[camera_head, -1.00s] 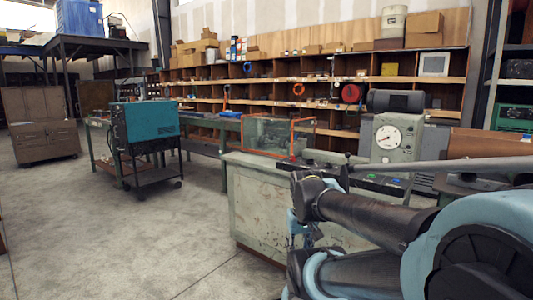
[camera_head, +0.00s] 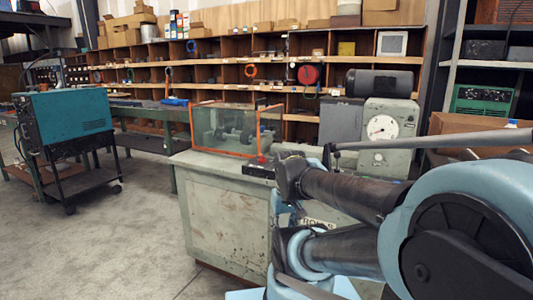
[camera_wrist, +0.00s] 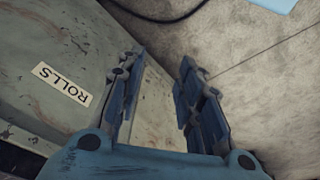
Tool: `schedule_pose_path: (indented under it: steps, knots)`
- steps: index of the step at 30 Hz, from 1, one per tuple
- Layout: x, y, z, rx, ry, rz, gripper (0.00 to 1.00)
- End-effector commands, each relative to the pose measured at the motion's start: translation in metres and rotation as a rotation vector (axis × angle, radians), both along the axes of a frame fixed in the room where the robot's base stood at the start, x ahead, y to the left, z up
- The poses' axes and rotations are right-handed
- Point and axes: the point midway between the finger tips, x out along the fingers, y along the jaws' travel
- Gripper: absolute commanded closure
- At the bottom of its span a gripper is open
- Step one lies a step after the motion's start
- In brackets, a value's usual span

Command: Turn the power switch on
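My gripper (camera_wrist: 162,66) is open and empty in the wrist view. Its two blue fingers are apart, over the edge of a pale green worn cabinet, with concrete floor beyond. In the head view my arm covers most of the gripper. I cannot make out a clear power switch. A small red knob-like part (camera_head: 261,160) shows by a dark block at the cabinet top's front edge, left of my arm; I cannot tell whether it is the switch. A grey machine with a white dial (camera_head: 382,127) stands behind my arm.
The pale green cabinet (camera_head: 224,212) stands in front of me, with a "ROLLS" label (camera_wrist: 62,84) on its side. An orange-framed clear guard (camera_head: 222,131) is on its top. A teal machine on a cart (camera_head: 65,122) stands left. Open floor (camera_head: 140,235) lies between.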

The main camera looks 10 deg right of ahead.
Motion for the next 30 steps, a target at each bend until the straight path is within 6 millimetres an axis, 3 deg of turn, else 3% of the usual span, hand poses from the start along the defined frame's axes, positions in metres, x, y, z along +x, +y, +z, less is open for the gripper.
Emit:
schedule_pose_path:
  steps: [7, 10, 14, 20, 30]
  knots:
    - [0.0, 0.0, 0.0, 0.0, 0.0, 0.0, 0.67]
    - [-0.006, 0.0, 0.004, 0.0, -0.008, 0.003, 0.46]
    - [0.001, 0.0, 0.019, -0.008, -0.007, 0.044, 0.45]
    - [0.039, -0.001, 0.071, -0.039, 0.014, 0.22, 0.45]
    - [0.13, -0.001, 0.161, -0.092, 0.056, 0.594, 0.45]
